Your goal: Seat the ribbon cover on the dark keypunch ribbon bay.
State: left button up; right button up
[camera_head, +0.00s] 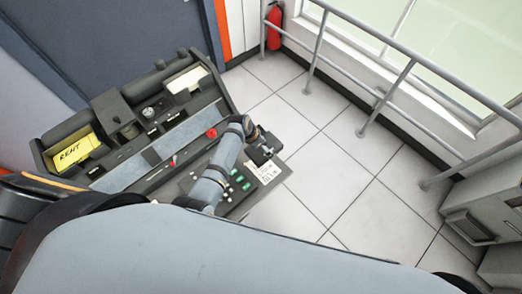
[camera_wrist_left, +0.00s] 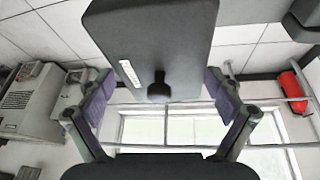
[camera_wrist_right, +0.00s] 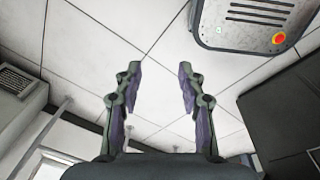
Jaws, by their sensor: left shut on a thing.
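The ribbon cover (camera_wrist_left: 152,40), a dark grey plate with a small white label and a black round knob, is at my left gripper (camera_wrist_left: 160,95) in the left wrist view. The fingers are wide apart and hold it. My right gripper (camera_wrist_right: 158,85) is open and empty in the right wrist view. The dark keypunch (camera_head: 52,133) stands at the left of the head view, with recesses on its top. I cannot tell which recess is the ribbon bay. One of my arms reaches over its keyboard (camera_head: 232,186); its gripper and anything held there are unclear.
A yellow RENT note (camera_head: 72,152) lies in the keypunch's left recess. A white card sheet (camera_head: 265,171) lies by the keyboard. A grey machine (camera_head: 480,208) stands at the right. Railings (camera_head: 316,55) and a fire extinguisher (camera_head: 274,27) line the window side. The tiled floor between is clear.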

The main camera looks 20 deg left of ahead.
pick_arm(q)
jog(key=shift+w+a+r, duration=0.15)
jog(key=shift+w+r, duration=0.15)
jog(key=shift+w, duration=0.15)
jog(key=shift+r, duration=0.3)
jog(key=shift+s+r, duration=0.1)
jog(key=shift+r, duration=0.3)
jog(key=shift+s+r, duration=0.1)
jog(key=shift+r, duration=0.3)
pick_arm(e)
jog(key=shift+w+a, duration=0.6)
